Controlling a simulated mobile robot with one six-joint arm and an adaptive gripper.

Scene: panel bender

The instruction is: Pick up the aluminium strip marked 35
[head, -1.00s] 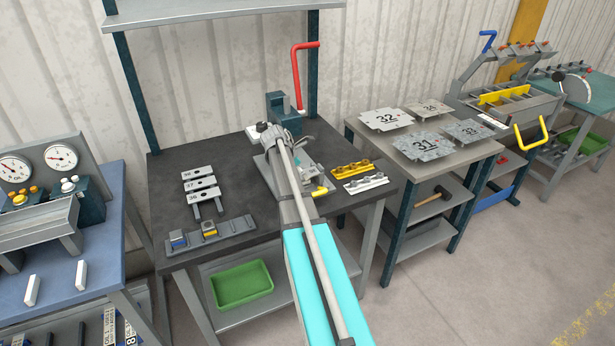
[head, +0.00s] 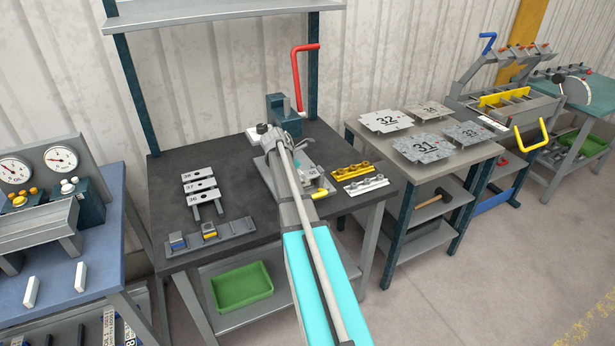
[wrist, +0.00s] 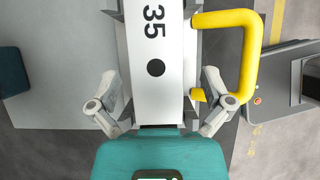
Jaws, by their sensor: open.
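The aluminium strip marked 35 (wrist: 156,90) is a pale metal bar with a dark round hole, lying in a grey holder. In the wrist view it runs from the top edge down between my fingers. Its end with the mark also shows in the head view (head: 312,171), beside my arm. My gripper (wrist: 160,82) is open, with one finger on each side of the strip and a visible gap on both sides. I cannot tell its height over the strip. In the head view my arm hides most of the gripper.
A yellow handle (wrist: 251,55) stands close to the right of the strip. A red lever (head: 297,75) rises behind. Strips marked 36, 37 and 38 (head: 200,186) rest on a stand at left. Yellow and silver pieces (head: 352,171) lie at right. Dark tabletop (head: 240,175) is clear between.

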